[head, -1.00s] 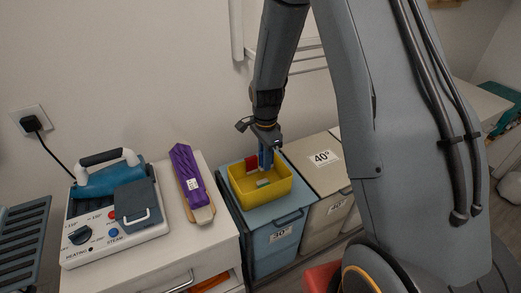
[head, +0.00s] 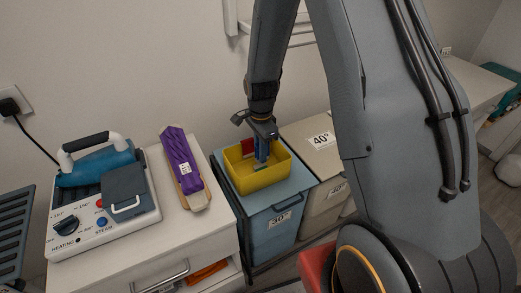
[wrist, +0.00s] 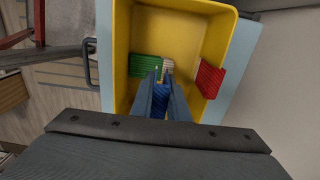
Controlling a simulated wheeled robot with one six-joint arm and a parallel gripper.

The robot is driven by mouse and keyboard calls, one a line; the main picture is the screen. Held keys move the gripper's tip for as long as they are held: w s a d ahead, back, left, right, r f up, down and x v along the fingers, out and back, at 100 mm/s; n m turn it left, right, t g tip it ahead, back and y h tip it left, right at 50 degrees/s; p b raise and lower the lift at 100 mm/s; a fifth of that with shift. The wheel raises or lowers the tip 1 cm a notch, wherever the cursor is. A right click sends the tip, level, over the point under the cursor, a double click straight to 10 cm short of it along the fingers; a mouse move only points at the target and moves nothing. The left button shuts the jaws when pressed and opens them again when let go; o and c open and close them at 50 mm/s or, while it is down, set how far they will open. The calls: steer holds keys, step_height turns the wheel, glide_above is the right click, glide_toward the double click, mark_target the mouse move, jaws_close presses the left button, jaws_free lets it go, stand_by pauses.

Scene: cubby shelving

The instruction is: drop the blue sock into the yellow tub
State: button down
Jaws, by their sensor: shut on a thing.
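The yellow tub (head: 262,182) sits on the blue bin's lid; its inside wall shows in the wrist view (wrist: 195,18). My gripper (head: 262,152) points down at the tub's opening and is shut on the blue sock (head: 261,146). In the wrist view the blue sock (wrist: 160,100) shows between the two fingers (wrist: 160,84), over the tub's interior. The fingers partly hide it. I cannot tell whether the sock touches the tub floor. A red piece (wrist: 209,79), a green piece (wrist: 145,65) and a pale piece (wrist: 168,68) are in the tub.
The blue bin (head: 273,226) stands beside a beige bin labelled 40° (head: 318,160). To the left, a white cabinet (head: 205,232) bears a steam iron station (head: 104,200) and a purple-covered board (head: 182,165). A wall is close behind.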

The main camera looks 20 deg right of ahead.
steer(key=c, duration=1.6)
jaws_free()
steer(key=shift+c, duration=0.2)
steer(key=shift+r+b, duration=0.9)
steer(key=shift+r, duration=2.95)
steer(key=shift+s+r, duration=0.1)
steer(key=s+r+n, duration=0.3)
steer(key=s+n, duration=0.5)
steer(key=s+r+n+t, duration=0.1)
steer(key=s+r+n, duration=0.2)
steer(key=s+n, duration=0.4)
steer(key=shift+s+d+r+n, duration=0.15)
steer(key=shift+s+r+n, duration=0.2)
steer(key=shift+s, duration=0.55)
